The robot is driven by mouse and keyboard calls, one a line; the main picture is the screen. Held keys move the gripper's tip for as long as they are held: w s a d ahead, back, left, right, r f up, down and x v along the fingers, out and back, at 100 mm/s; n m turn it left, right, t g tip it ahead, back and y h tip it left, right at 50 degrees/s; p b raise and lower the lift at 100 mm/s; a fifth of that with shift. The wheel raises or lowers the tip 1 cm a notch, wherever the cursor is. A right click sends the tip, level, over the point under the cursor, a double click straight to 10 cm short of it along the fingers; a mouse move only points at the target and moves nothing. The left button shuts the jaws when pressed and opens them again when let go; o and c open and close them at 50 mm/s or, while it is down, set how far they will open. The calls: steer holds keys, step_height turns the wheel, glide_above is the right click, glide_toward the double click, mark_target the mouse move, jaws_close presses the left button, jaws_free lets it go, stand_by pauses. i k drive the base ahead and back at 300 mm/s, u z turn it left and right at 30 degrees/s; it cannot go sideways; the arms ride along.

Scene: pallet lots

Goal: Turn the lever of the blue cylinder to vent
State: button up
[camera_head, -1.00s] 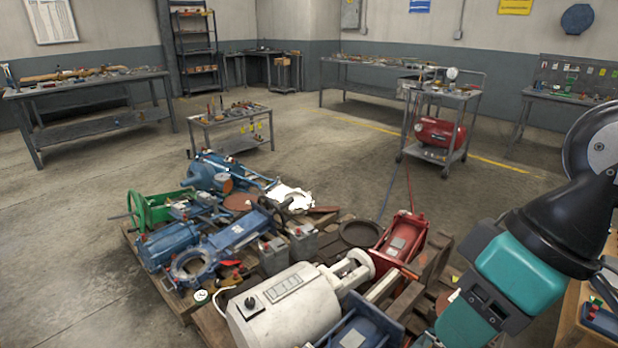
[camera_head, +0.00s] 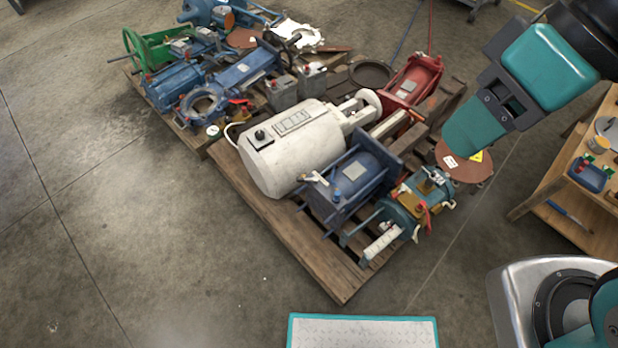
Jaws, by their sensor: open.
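Several blue cylinder bodies lie on the pallets. The nearest is a dark blue cylinder (camera_head: 350,178) with square end plates and tie rods, at the front of the near pallet. It has a pale tag or lever-like piece on its left end and a small blue knob (camera_head: 337,196); I cannot tell a lever's setting there. Two more blue cylinders (camera_head: 243,70) (camera_head: 172,87) lie on the far pallet. A teal-blue unit (camera_head: 405,212) with red and brass fittings sits at the near pallet's right corner. My arm comes in at the upper right; my gripper's fingers do not show.
A white cylinder (camera_head: 290,148) and a red unit (camera_head: 413,78) share the wooden pallet (camera_head: 290,245). A brown disc (camera_head: 463,162) is partly hidden behind my arm. A wooden shelf stand (camera_head: 550,185) is at right. The floor at left is clear.

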mark_target(315, 179)
steer(key=z, duration=0.35)
steer(key=k, duration=1)
steer(key=u, duration=0.7)
steer(key=i, duration=1)
